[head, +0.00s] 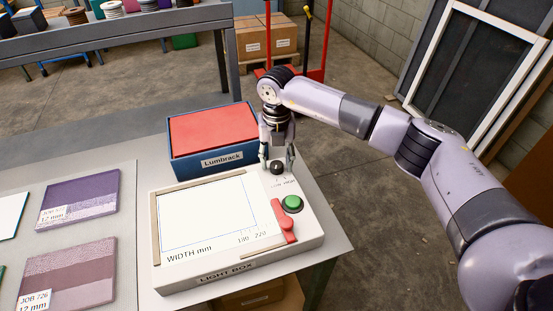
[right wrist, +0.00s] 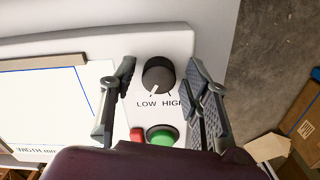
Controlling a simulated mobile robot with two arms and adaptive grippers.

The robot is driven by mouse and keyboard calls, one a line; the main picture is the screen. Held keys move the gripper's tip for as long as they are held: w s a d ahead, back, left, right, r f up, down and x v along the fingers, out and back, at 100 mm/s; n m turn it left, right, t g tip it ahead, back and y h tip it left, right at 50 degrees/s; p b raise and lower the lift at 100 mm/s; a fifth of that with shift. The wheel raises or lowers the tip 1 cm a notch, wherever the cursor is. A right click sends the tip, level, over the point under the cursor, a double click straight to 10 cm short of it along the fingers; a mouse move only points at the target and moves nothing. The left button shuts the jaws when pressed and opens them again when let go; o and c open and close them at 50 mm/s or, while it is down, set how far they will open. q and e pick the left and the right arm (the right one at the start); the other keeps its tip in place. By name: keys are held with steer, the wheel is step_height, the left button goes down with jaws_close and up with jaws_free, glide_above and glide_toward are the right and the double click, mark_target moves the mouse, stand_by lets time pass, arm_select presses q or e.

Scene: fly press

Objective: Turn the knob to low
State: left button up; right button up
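A round black knob (head: 277,168) sits at the far right corner of the white light box (head: 228,275). In the right wrist view the knob (right wrist: 158,75) has a white pointer line aimed down and slightly left, on the LOW side of centre. The LOW and HIGH labels (right wrist: 159,104) are printed below it. My right gripper (head: 277,158) points down over the knob. Its fingers (right wrist: 160,70) are open, one on each side of the knob, with gaps showing. My left gripper is not in view.
A green button (head: 293,203) and a red lever (head: 283,222) are just in front of the knob. A blue Lumbrack box (head: 222,161) with a red top stands behind the light box. Sample boards (head: 78,199) lie to the left.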

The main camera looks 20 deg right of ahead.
mark_target(277, 163)
steer(key=shift+o, duration=0.3)
step_height(277, 163, up, 12)
stand_by(0.5)
stand_by(0.3)
